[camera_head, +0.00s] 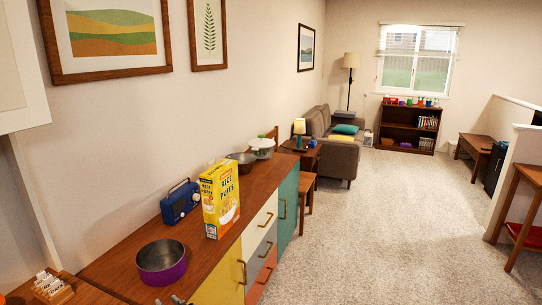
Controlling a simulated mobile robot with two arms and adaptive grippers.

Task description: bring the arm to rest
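Neither arm is plainly in view. A small grey metallic piece (178,299) shows at the bottom edge, by the front edge of the hutch. It may be the tip of my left gripper, but too little shows to tell whether it is open or shut. My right gripper is out of view. A yellow Rice Puffs box (219,200) stands upright on the wooden hutch top (210,259). A purple bowl with a grey inside (162,263) sits nearer, apart from the box.
A blue radio (181,202) stands by the wall behind the box. A dark bowl (243,160) and a white bowl (262,147) sit farther along the top. A wooden rack (52,288) is at bottom left. Open carpet (400,240) lies right of the hutch.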

